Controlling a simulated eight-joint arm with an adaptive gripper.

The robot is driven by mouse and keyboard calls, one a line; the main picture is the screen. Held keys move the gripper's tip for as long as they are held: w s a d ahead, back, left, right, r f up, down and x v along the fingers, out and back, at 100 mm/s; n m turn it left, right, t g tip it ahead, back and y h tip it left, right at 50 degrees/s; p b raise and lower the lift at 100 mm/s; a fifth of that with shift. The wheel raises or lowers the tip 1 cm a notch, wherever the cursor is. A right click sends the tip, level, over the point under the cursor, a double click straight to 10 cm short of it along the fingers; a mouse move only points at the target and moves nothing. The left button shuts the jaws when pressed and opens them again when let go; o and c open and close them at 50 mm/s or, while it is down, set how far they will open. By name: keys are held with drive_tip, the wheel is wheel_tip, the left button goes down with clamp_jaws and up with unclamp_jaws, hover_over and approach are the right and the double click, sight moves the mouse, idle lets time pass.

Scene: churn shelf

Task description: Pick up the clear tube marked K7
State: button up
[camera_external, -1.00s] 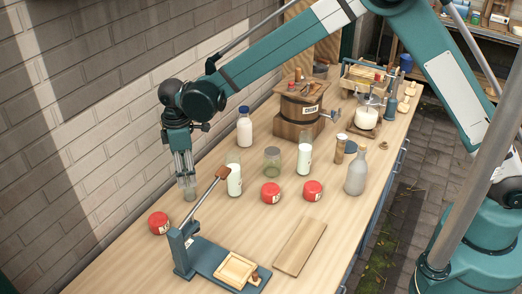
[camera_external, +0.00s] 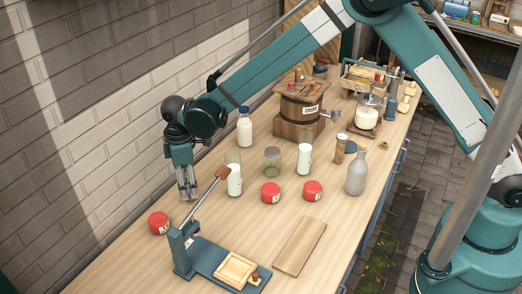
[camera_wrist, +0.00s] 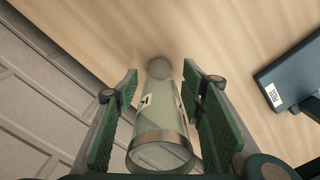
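A clear tube (camera_wrist: 165,115) with a metal band near its open end stands between my finger pads in the wrist view. Its small white label bears a dark mark, turned partly sideways, and I cannot read it in full. My gripper (camera_wrist: 161,110) is open around the tube, with narrow gaps seen between the green pads and the glass. In the external view my gripper (camera_external: 187,196) points down at the left side of the table, its fingertips close to the wood. The tube is mostly hidden by the fingers there.
A red-lidded jar (camera_external: 159,223) stands to the left, near the wall. A lever press (camera_external: 210,255) stands in front, its handle (camera_external: 222,173) rising close to my gripper's right. A glass of milk (camera_external: 234,180) is at right. More jars and bottles stand beyond; a board (camera_external: 299,246) lies in front.

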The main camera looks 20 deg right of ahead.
drive_tip(key=shift+f, duration=0.45)
drive_tip(key=c, duration=1)
